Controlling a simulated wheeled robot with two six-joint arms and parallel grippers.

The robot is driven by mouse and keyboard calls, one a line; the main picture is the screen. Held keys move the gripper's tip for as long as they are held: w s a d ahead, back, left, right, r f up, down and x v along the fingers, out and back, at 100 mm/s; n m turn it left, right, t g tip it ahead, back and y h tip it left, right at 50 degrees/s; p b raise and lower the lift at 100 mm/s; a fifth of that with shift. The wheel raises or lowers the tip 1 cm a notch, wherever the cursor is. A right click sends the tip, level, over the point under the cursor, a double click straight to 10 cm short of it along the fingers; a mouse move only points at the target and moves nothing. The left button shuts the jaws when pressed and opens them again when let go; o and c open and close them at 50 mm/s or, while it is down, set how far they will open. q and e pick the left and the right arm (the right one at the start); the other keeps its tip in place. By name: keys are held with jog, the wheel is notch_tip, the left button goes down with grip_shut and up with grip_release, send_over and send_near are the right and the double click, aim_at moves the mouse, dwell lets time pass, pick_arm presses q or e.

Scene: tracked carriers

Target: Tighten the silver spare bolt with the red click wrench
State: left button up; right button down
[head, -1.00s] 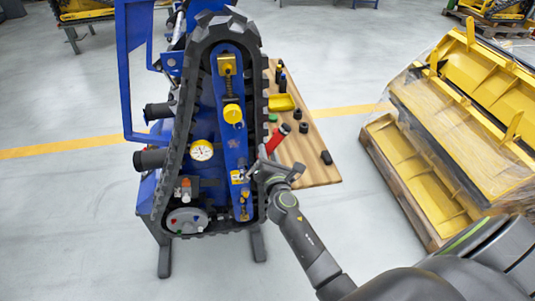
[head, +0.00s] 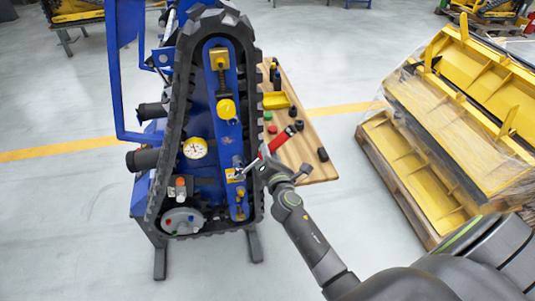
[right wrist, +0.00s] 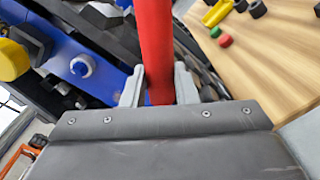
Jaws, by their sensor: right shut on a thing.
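My right gripper (head: 264,168) is shut on the red click wrench (head: 281,139), beside the right edge of the black track. The wrench has a red handle with a black end pointing up and right. Its silver shaft points down and left toward the blue beam (head: 226,133). In the right wrist view, the red handle (right wrist: 156,45) stands between the two fingers (right wrist: 158,92). A silver bolt head with a blue centre (right wrist: 82,67) shows left of the handle there. I cannot tell whether it is the spare bolt, or whether the wrench touches any bolt. My left gripper is out of view.
The tracked carrier (head: 183,105) has a gauge (head: 195,148) and a yellow knob (head: 226,109). A pallet of yellow parts (head: 450,130) stands right, with clear floor between.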

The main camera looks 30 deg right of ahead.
dwell(0.3)
jog(key=shift+s+d+f+m+b, duration=0.1)
jog(key=shift+d+f+m+b, duration=0.35)
jog(key=shift+m+b, duration=0.15)
jog(key=shift+s+d+f+m+b, duration=0.1)
jog(key=shift+d+f+m+b, duration=0.25)
jog(key=shift+f+m+b, duration=0.35)
jog(key=shift+r, duration=0.15)
jog(key=shift+s+d+f+m+b, duration=0.1)
jog(key=shift+d+f+m+b, duration=0.2)
jog(key=shift+f+m+b, duration=0.4)
jog(key=shift+r, duration=0.1)
jog(key=shift+s+d+f+m+b, duration=0.1)
jog(key=shift+d+f+m+b, duration=0.2)
jog(key=shift+f+b, duration=0.5)
